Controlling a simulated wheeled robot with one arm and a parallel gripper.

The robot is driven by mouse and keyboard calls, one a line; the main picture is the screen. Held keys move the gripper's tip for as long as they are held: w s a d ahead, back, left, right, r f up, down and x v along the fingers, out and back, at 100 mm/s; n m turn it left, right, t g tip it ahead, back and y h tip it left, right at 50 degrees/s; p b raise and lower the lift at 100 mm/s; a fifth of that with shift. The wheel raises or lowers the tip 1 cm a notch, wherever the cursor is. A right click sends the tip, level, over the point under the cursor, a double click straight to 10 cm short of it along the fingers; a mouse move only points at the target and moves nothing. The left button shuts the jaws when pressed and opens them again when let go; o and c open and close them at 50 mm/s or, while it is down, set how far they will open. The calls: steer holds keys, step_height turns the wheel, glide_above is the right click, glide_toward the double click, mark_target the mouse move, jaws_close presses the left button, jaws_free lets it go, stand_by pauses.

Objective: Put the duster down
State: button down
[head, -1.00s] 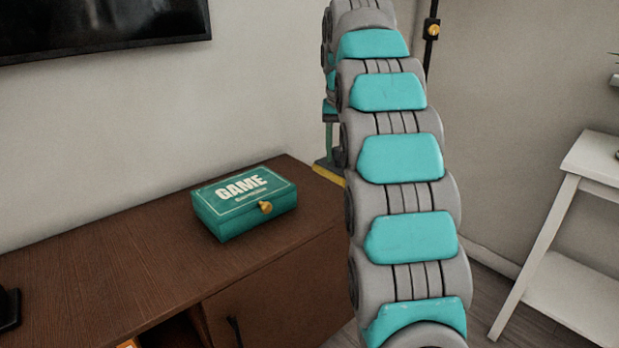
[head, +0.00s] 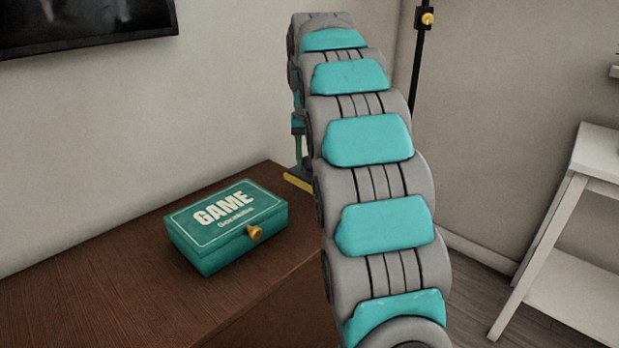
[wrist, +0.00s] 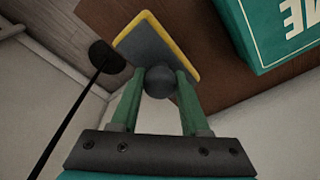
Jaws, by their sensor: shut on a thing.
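The duster is a grey pad (wrist: 150,44) with a yellow edge and a dark round knob. My gripper (wrist: 160,78) is shut on the knob, with one green finger on each side. In the head view, the duster (head: 298,182) shows as a small yellow-edged piece beside the far right end of the brown cabinet (head: 95,275), mostly hidden behind my arm. My gripper (head: 298,140) is partly hidden there too. In the wrist view the pad overlaps the cabinet's edge. I cannot tell whether it touches the cabinet.
A green game box (head: 228,225) with a gold clasp lies on the cabinet, left of my arm. A black pole (head: 418,70) stands behind the arm. A white shelf (head: 560,220) is at the right. A dark screen (head: 85,25) hangs on the wall. The cabinet top left of the box is clear.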

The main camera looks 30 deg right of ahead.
mark_target(310, 168)
steer(key=shift+f, duration=2.25)
steer(key=shift+f, duration=0.15)
steer(key=shift+c, duration=2)
jaws_free()
steer(key=r, duration=0.4)
steer(key=s+r, duration=0.1)
steer(key=r, duration=0.6)
steer(key=shift+s+a+r, duration=0.2)
steer(key=shift+a+r, duration=0.1)
steer(key=shift+a, duration=0.05)
steer(key=shift+s+r, duration=0.1)
steer(key=shift+r, duration=0.15)
steer(key=shift+s+a, duration=0.1)
